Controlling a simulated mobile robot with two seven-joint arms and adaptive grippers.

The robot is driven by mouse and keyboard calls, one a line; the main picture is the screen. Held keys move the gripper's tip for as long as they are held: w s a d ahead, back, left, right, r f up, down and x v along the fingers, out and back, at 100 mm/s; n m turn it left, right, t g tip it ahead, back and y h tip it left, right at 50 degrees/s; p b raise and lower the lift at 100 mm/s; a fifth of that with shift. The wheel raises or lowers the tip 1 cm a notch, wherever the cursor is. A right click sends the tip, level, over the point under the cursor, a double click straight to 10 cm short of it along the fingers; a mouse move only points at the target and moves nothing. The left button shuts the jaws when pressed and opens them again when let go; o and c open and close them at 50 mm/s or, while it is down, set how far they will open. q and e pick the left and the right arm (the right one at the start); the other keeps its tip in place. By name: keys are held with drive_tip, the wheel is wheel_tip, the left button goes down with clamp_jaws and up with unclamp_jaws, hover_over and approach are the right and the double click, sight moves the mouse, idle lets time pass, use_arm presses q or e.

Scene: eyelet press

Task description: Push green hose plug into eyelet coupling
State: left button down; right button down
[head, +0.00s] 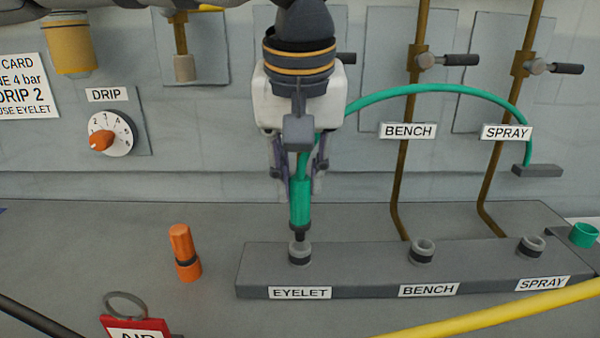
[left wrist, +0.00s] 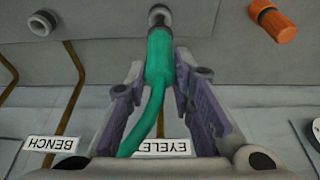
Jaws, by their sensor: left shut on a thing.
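The green hose plug (head: 300,203) is held upright in my left gripper (head: 300,185), with a finger on each side. It also shows in the left wrist view (left wrist: 160,60), between the fingertips of my left gripper (left wrist: 160,75). Its dark tip points down at the eyelet coupling (head: 299,253), a grey ring socket with a dark band above the EYELET label. The tip is at or just above the coupling's mouth; I cannot tell if it has entered. The coupling also shows in the left wrist view (left wrist: 159,14), partly hidden by the plug. My right gripper is not in view.
The green hose (head: 440,88) arcs right to a grey wall bracket (head: 537,170). The BENCH coupling (head: 422,251) and SPRAY coupling (head: 531,246) share the grey block (head: 350,283). A yellow hose (head: 500,312) crosses the front right.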

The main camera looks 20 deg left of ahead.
sight(300, 198)
use_arm(q)
drive_tip(key=shift+f, duration=1.75)
idle(1.5)
drive_tip(key=c, duration=1.3)
unclamp_jaws()
drive_tip(key=shift+r, duration=2.5)
